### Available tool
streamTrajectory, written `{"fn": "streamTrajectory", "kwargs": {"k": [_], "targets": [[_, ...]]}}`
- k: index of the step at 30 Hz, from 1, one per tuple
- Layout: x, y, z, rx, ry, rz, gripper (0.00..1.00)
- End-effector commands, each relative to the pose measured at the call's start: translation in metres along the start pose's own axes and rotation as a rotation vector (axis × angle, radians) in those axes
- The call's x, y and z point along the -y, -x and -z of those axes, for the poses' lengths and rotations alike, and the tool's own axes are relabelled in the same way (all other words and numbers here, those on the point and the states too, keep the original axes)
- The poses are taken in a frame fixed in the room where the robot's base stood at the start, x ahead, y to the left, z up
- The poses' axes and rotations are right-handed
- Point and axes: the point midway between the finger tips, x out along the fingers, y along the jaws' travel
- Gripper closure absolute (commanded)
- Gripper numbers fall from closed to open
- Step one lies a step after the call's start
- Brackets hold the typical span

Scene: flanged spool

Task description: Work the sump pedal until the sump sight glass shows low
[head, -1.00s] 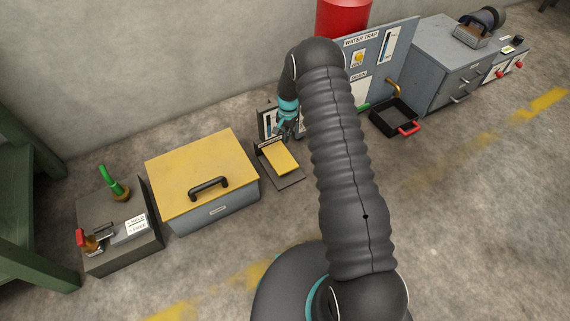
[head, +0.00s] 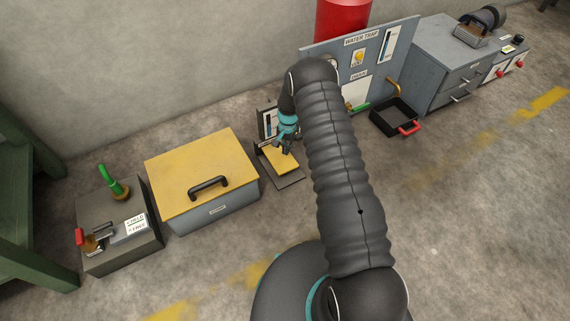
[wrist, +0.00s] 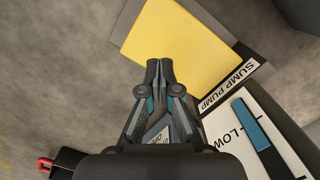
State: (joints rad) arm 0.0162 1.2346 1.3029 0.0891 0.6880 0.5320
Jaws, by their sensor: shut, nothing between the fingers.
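The sump pedal is a yellow plate (head: 284,165) on a dark base, low on the floor beside the yellow-lidded box. My gripper (head: 286,149) is shut and empty, its fingertips over the pedal; I cannot tell whether they touch it. In the wrist view the shut fingertips (wrist: 158,65) overlap the lower left part of the yellow pedal (wrist: 190,35). A SUMP PUMP label (wrist: 228,86) lies beside the pedal. The sump sight glass (wrist: 256,124) is on a white panel; its blue column appears to reach past the LOW mark. The top of the panel is cut off there.
The yellow-lidded box (head: 190,165) stands left of the pedal, and a grey box (head: 115,235) with a green lever is farther left. The water trap panel (head: 372,62), a black tray (head: 394,118) and a grey cabinet (head: 455,60) stand right. The front floor is open.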

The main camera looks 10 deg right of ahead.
Motion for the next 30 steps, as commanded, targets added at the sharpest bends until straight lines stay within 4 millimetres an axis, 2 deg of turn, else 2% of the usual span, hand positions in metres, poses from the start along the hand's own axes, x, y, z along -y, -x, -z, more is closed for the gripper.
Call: {"fn": "streamTrajectory", "kwargs": {"k": [6, 12, 26, 30], "targets": [[0.000, -0.028, 0.000, 0.002, 0.000, -0.001, 1.00], [0.000, -0.048, 0.000, 0.001, 0.000, 0.000, 1.00], [0.000, -0.053, 0.000, 0.000, 0.000, 0.000, 1.00], [0.000, -0.060, 0.000, 0.000, 0.000, 0.000, 1.00]]}}
